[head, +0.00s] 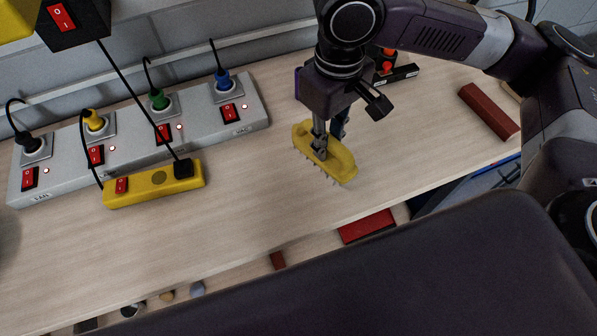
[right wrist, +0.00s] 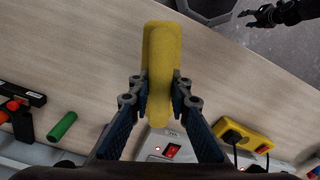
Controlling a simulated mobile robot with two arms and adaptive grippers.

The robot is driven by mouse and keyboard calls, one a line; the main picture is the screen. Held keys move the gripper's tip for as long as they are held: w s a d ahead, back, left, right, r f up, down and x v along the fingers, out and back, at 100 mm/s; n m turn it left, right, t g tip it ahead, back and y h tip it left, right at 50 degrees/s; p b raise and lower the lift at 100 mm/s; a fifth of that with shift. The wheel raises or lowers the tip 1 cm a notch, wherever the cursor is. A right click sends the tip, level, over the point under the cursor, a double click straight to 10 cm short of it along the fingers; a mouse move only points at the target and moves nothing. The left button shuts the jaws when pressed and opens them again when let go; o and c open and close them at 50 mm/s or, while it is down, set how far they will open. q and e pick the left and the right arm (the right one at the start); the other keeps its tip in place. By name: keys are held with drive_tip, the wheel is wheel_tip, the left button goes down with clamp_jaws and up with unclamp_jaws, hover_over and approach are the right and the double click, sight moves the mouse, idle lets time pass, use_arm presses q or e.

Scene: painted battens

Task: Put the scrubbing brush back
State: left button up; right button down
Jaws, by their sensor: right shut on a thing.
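The scrubbing brush has a yellow body with short pale bristles underneath. In the head view the brush (head: 340,163) is over the middle of the wooden worktop, bristles down; I cannot tell whether they touch it. My right gripper (head: 320,150) comes down from above and is shut on its handle. In the right wrist view the yellow brush (right wrist: 160,60) sits between the two fingertips (right wrist: 160,95). My left gripper (right wrist: 250,17) shows small and dark at the top right of the right wrist view, its fingers apart and empty.
A grey socket strip (head: 130,147) with coloured plugs runs along the back left. A yellow switch block (head: 153,185) with a black cable lies before it. A dark red bar (head: 488,112) lies on the right. A green cylinder (right wrist: 62,127) lies near the back. The front middle is clear.

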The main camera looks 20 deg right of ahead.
drive_tip(key=r+n, duration=0.1)
drive_tip(key=a+r+n, duration=0.1)
drive_tip(key=n, duration=0.1)
drive_tip(key=a+r+n+p, duration=0.1)
drive_tip(key=r, duration=0.1)
drive_tip(key=shift+w+a+r+n, duration=0.1)
drive_tip(key=shift+w+n, duration=0.05)
drive_tip(key=shift+n, duration=0.25)
use_arm(q)
drive_tip(key=s+a+r+p, duration=0.2)
drive_tip(key=s+a+r, duration=0.1)
drive_tip(key=s+a, duration=0.15)
use_arm(e)
drive_tip(key=a+r+n, duration=0.3)
drive_tip(key=r+n, duration=0.3)
drive_tip(key=n, duration=0.2)
drive_tip(key=shift+n, duration=0.6)
wheel_tip(320, 180, down, 20)
drive_tip(key=p, duration=0.2)
drive_tip(key=shift+a+r+p, duration=0.1)
drive_tip(key=shift+r+p, duration=0.1)
drive_tip(key=shift+p, duration=0.2)
use_arm(q)
drive_tip(key=r, duration=0.1)
drive_tip(key=w+d+r, duration=0.2)
drive_tip(key=shift+r, duration=0.1)
use_arm(e)
drive_tip(key=shift+w+f, duration=0.1)
drive_tip(key=shift+f, duration=0.2)
drive_tip(key=shift+f, duration=0.1)
